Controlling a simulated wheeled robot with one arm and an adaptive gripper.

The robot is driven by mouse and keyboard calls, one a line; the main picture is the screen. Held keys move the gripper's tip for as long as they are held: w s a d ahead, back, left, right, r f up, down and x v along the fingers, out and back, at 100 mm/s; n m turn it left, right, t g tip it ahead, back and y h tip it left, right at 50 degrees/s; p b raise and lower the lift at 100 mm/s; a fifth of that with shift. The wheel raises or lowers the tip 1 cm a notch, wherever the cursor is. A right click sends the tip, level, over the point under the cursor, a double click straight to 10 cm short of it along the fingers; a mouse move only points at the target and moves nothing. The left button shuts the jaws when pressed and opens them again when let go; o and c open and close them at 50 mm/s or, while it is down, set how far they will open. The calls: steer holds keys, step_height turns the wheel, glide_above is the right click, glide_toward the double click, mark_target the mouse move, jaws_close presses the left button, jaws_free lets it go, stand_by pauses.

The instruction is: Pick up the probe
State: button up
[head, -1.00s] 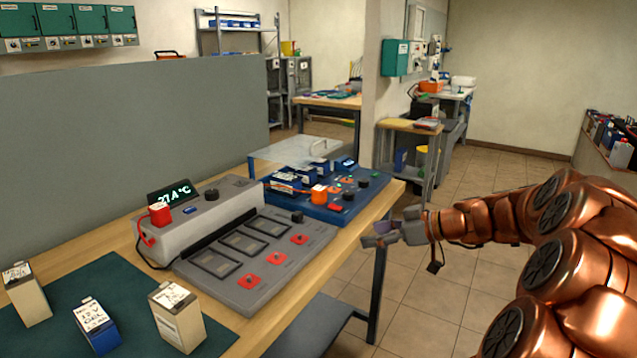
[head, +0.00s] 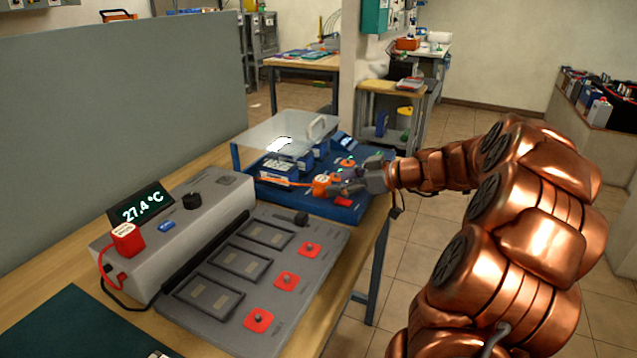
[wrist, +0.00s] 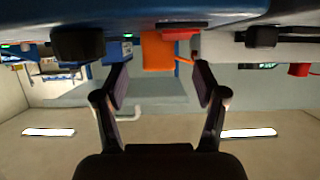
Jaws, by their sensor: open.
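An orange block (head: 321,185), apparently the probe, stands on the blue test unit (head: 300,197), with an orange lead running left from it. My gripper (head: 354,175) reaches in from the right, open and empty, its fingers pointing at the block. In the wrist view, which looks upside down, the orange block (wrist: 158,52) lies ahead, between the lines of the two spread fingers of my gripper (wrist: 160,85). The fingers do not appear to touch it. A red block (head: 126,240) with a red cable sits on the grey meter reading 27.4 °C.
A clear cover with a handle (head: 316,127) stands on the blue unit behind the block. Black knobs and a red part are close by. The grey bay panel (head: 275,277) is in front on the wooden bench (head: 208,160). Floor is open at the right.

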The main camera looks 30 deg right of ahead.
mark_target(330, 184)
steer(key=shift+p+x, duration=0.55)
steer(key=shift+x, duration=2.3)
steer(key=shift+d, duration=0.1)
steer(key=shift+c, duration=0.4)
